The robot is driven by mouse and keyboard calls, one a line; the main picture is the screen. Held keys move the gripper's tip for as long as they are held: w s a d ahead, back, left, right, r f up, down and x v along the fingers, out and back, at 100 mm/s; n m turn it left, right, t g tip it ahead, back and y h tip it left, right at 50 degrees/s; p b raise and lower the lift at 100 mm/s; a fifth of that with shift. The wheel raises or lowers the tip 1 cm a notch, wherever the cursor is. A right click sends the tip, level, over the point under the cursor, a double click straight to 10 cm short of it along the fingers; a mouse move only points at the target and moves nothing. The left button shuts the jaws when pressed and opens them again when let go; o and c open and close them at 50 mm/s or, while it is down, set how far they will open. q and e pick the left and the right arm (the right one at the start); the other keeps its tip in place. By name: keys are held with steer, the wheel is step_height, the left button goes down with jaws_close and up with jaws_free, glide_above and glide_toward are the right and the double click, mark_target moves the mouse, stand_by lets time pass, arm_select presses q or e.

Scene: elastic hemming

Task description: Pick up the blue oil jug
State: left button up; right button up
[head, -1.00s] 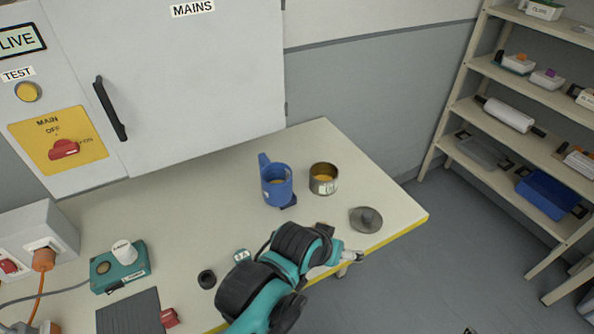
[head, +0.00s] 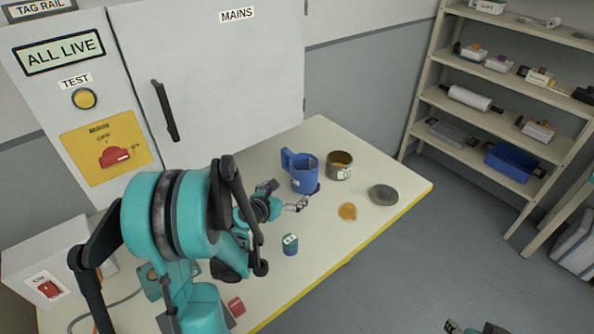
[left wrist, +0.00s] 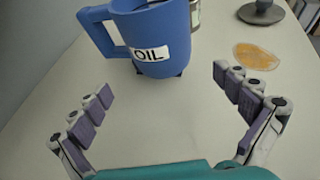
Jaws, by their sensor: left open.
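The blue oil jug (head: 304,178) stands upright on the bench, its handle to the left. In the left wrist view the jug (left wrist: 165,38) is straight ahead, slightly left of centre, with a white OIL label facing me; its top is cut off. My left gripper (head: 287,196) is just in front of the jug. In the left wrist view its fingers (left wrist: 163,84) are spread wide with nothing between them, short of the jug. A small part of what seems to be my right gripper (head: 468,328) shows at the bottom edge; its jaws are unclear.
An open tin (head: 340,166) stands close right of the jug. A grey round lid-like piece (head: 383,195) and an amber puddle (head: 347,211) lie to the right. A small dark teal container (head: 290,244) stands nearer. The grey cabinet (head: 235,85) rises behind the bench (head: 310,255).

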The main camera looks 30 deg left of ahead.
mark_target(296, 176)
arm_select(q)
steer(key=b+x, duration=0.2)
steer(key=x, duration=0.5)
steer(key=shift+r, duration=0.1)
steer(key=shift+s+r, duration=0.1)
steer(key=shift+c, duration=0.3)
steer(key=c, duration=1.4)
steer(key=shift+r+p, duration=1.2)
steer(key=shift+r, duration=1.05)
steer(key=w+d+r+p, duration=0.1)
steer(key=w+d+r, duration=0.1)
steer(key=d, duration=0.1)
steer(key=w+d+r+p, duration=0.1)
steer(key=w+d+r, duration=0.1)
steer(key=w+d, duration=0.1)
steer(key=w+d+r+p, duration=0.1)
steer(key=w+d+r, duration=0.1)
steer(key=d, duration=0.1)
steer(key=shift+w+d+r, duration=0.1)
steer(key=shift+w+r, duration=0.1)
steer(key=shift+r, duration=0.05)
